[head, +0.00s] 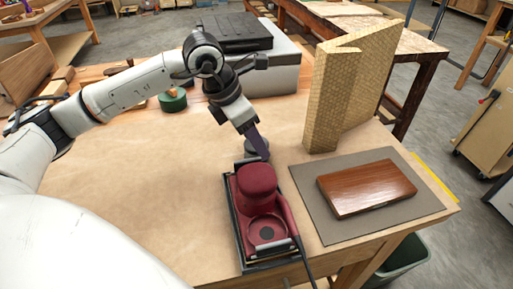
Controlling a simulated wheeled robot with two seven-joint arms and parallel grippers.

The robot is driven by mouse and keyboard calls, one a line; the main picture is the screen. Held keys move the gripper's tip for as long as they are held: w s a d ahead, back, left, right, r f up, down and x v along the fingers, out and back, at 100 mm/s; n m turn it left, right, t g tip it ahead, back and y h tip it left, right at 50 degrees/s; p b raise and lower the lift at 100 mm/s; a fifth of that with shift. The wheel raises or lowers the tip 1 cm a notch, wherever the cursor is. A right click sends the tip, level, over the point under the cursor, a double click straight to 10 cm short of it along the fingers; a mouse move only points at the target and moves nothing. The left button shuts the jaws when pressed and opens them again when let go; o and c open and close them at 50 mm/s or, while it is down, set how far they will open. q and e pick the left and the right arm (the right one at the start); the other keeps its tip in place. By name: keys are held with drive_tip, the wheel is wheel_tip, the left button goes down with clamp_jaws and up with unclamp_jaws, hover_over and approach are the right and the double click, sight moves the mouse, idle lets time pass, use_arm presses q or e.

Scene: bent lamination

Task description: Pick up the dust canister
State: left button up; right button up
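A dark red sander-like tool (282,215) sits in a black tray (240,240) near the front edge of the workbench. A dark red rounded cylinder (257,181) stands at its back end and looks like the dust canister. In front of it is a round red recess with a dark centre. My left gripper (257,150) points down just behind the red cylinder, over or beside a small grey round object. I cannot tell whether it touches that object, or whether its fingers are open. My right gripper is not in view.
A polished brown wooden block (366,187) lies on a grey mat (320,219) at right. A tall bent tan panel (345,90) stands behind it. A grey box (270,75) and a green round item (172,100) are at the back.

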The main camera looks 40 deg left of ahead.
use_arm(q)
drive_tip(key=shift+x, duration=1.55)
drive_tip(key=shift+r, duration=0.1)
drive_tip(key=c, duration=0.5)
